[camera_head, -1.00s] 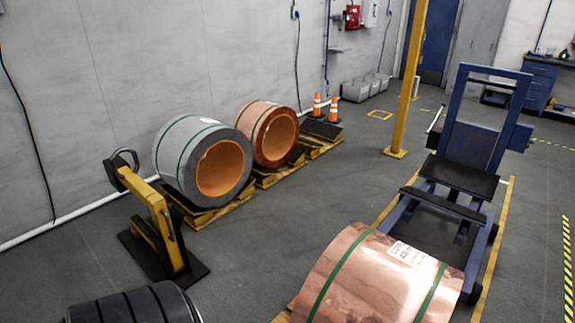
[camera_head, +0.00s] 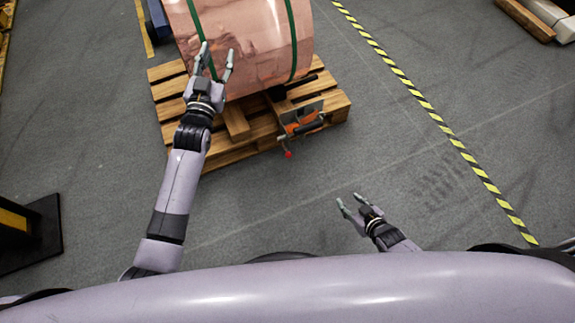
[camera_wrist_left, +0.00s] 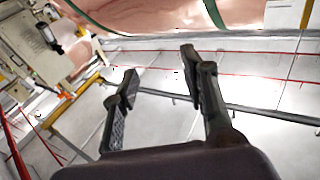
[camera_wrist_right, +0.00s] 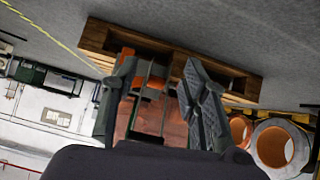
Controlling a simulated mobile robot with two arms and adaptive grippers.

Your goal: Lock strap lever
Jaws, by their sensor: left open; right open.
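The strap device (camera_head: 302,118), with orange and grey parts, sits at the front right edge of the pallet below the copper coil (camera_head: 250,40). Its thin lever with a red knob (camera_head: 287,154) sticks out toward me, over the floor. My left gripper (camera_head: 217,52) is open and empty in front of the coil's left part, near a green strap (camera_head: 292,40); I cannot tell whether it touches. My right gripper (camera_head: 348,199) is open and empty, apart from the device, nearer my body and right of the knob. The device's orange part (camera_wrist_right: 155,84) shows between its fingers in the right wrist view.
The coil rests on a wooden pallet (camera_head: 235,122). A yellow-black floor stripe (camera_head: 440,125) runs along the right. A black base with a yellow part (camera_head: 30,230) stands at the left edge. Grey floor between my body and the pallet is clear.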

